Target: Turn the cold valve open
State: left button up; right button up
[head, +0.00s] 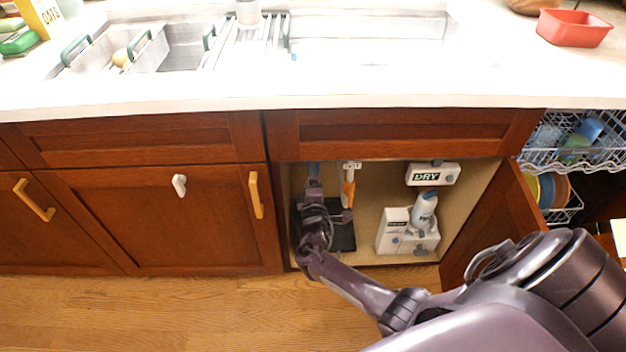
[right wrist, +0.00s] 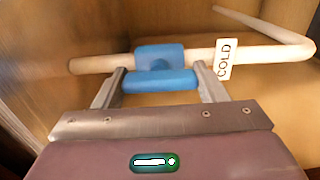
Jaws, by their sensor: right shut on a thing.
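The cold valve has a blue handle (right wrist: 160,82) on a blue body around a pale pipe (right wrist: 95,64), with a white COLD tag (right wrist: 226,59) beside it in the right wrist view. The handle lies roughly along the pipe. My right gripper (right wrist: 160,88) is shut on the handle, one finger at each end. In the head view, my right gripper (head: 313,186) is inside the open cabinet, just below the blue valve (head: 313,169), which it partly hides. My left gripper is not in view.
An orange-handled valve (head: 348,190) on another pale pipe hangs just right of my gripper. A DRY box (head: 432,175), a white bottle (head: 423,211) and white boxes (head: 392,232) are farther right.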

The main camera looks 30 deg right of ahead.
jog(key=o, duration=1)
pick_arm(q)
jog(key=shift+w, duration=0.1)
pick_arm(e)
jog(key=shift+s+a, duration=0.3)
jog(key=shift+s, duration=0.1)
pick_arm(q)
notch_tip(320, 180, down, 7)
jog(key=p, duration=0.2)
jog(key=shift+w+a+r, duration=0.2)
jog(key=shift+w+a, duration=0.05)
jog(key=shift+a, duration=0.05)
pick_arm(e)
jog(key=v, duration=0.6)
jog(key=shift+s+a, duration=0.15)
jog(key=shift+s, duration=0.2)
